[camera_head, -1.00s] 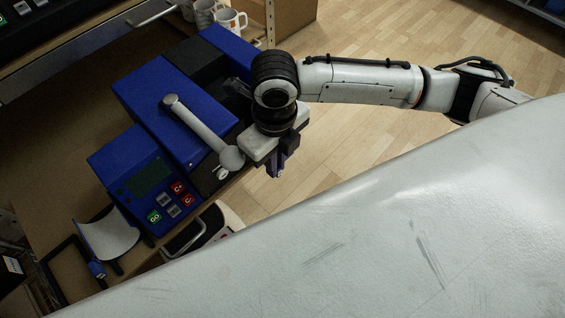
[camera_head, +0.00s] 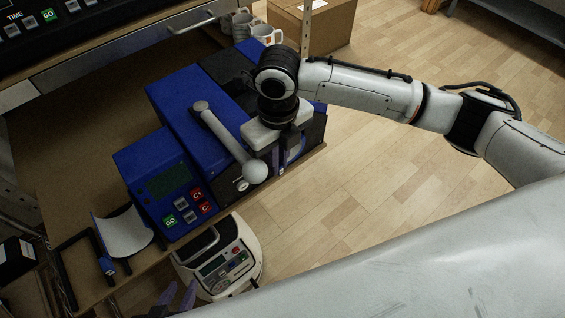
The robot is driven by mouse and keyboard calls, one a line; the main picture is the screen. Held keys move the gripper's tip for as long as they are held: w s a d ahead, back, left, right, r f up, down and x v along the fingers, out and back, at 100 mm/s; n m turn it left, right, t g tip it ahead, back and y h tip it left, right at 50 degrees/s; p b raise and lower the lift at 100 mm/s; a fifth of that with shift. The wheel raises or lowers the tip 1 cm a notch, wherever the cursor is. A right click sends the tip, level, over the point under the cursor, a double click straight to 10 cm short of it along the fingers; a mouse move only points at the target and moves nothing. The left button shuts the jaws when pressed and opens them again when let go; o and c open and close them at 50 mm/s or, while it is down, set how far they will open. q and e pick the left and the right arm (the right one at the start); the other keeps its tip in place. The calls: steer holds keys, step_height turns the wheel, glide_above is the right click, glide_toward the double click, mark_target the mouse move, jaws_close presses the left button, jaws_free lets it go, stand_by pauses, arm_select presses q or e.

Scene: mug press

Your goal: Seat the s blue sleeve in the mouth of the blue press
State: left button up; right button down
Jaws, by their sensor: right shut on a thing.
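The blue press (camera_head: 180,105) stands on the counter, with a control panel at its left and a pale ball-ended lever across its top. My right gripper (camera_head: 283,160) points down at the press's right front end. It is shut on a pale, blue-edged piece (camera_head: 296,150) that may be the sleeve; the jaws hide much of it, and I cannot tell whether it is inside the mouth. A curved white sheet (camera_head: 126,232) with a blue plug rests on a black stand at the left. My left gripper (camera_head: 177,296) shows two purplish fingertips apart, with nothing visible between them.
My large white arm link covers the lower right. A white device with a panel (camera_head: 222,265) sits below the counter's front edge. An empty black frame (camera_head: 70,268) is at the left. Mugs (camera_head: 264,34) stand behind the press, near a cardboard box (camera_head: 325,25). Open floor lies right.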

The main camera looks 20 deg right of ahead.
steer(key=shift+w+a, duration=0.1)
steer(key=shift+w, duration=0.1)
steer(key=shift+c, duration=1.8)
jaws_free()
steer(key=shift+s, duration=0.1)
steer(key=shift+f, duration=0.1)
steer(key=shift+a, duration=0.1)
steer(key=shift+s+a, duration=0.1)
steer(key=shift+c, duration=0.4)
